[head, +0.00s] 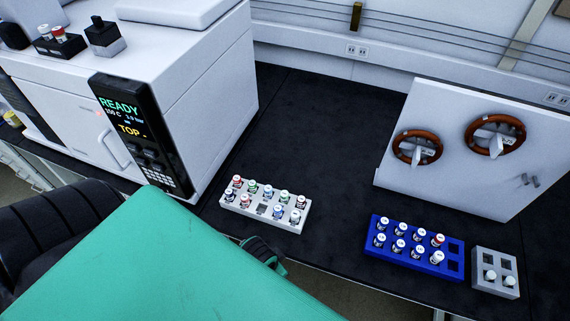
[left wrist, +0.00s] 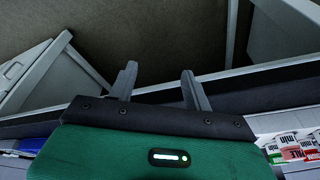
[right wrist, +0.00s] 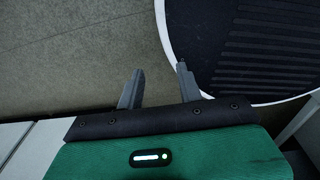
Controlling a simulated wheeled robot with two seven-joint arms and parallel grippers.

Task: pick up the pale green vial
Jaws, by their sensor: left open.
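A white rack (head: 262,223) on the black bench holds several small vials with white caps and coloured marks. One vial with a green mark (head: 252,186) stands in its back row, but I cannot tell if its body is pale green. My left arm covers the foreground of the head view. Its hand shows as a dark piece near the rack's front edge. In the left wrist view my left gripper (left wrist: 158,82) is open and empty, with fingers apart. My right gripper (right wrist: 156,82) is open and empty over the floor, in the right wrist view.
A blue rack (head: 452,271) with several vials and a small grey rack (head: 482,254) with two vials stand at right. A white instrument (head: 205,75) stands at left, a white panel with two brown wheels (head: 445,171) behind the blue rack. The middle bench (head: 310,130) is clear.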

